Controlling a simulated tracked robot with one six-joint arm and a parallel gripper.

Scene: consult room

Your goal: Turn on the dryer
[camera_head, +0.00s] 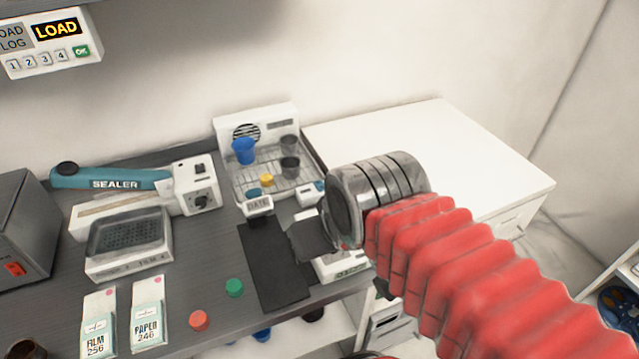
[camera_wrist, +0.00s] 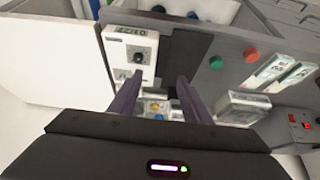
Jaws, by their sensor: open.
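The white unit with a round fan grille (camera_head: 222,128) stands at the back of the counter, and I take it to be the dryer. Its wire rack holds several small cups, including a blue cup (camera_head: 243,151). Part of the rack also shows between my fingers in the wrist view. A white box with a dark dial and a small display (camera_wrist: 117,62) lies beyond my fingertips in the wrist view. In the head view my arm partly hides this box (camera_head: 330,268). My gripper (camera_wrist: 160,77) is open and empty above the counter. I cannot tell which control switches the dryer.
A teal sealer (camera_head: 112,178) and a dark-meshed tray (camera_head: 128,262) stand to the left. A dark mat (camera_head: 270,262), a green cap (camera_head: 234,288) and a red cap (camera_head: 199,321) lie in front. A grey box with a red switch (camera_head: 15,268) is far left. The white cabinet top (camera_head: 430,140) is clear.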

